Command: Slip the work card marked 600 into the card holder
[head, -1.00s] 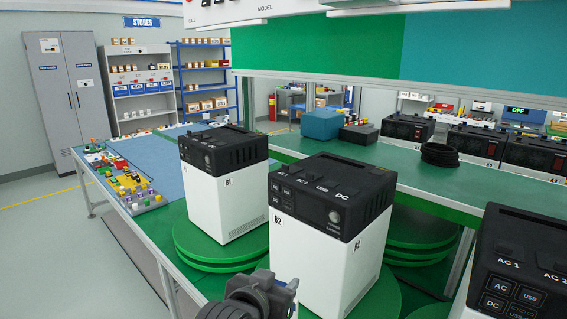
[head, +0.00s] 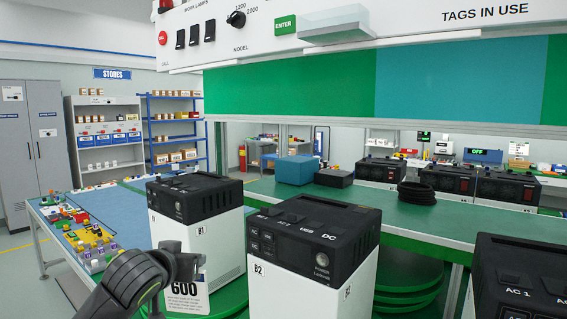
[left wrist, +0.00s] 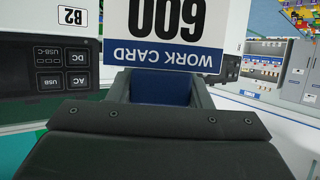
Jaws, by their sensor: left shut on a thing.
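The white work card marked 600 (head: 186,299) hangs from my left gripper (head: 184,266) in the head view, in front of the unit marked B1. In the left wrist view the card (left wrist: 170,22) appears upside down, with its blue WORK CARD band nearest the jaws. My left gripper (left wrist: 160,84) is shut on that band edge. A pale, see-through ledge (head: 337,32) sticks out from the white panel at the top; I cannot tell for sure whether it is the card holder. My right gripper is not in view.
Black-topped white units B1 (head: 196,196) and B2 (head: 313,240) stand close to the card on green turntables. Another unit (head: 520,270) is at right. The white control panel (head: 440,22) hangs overhead, with switches, a dial and a green ENTER button.

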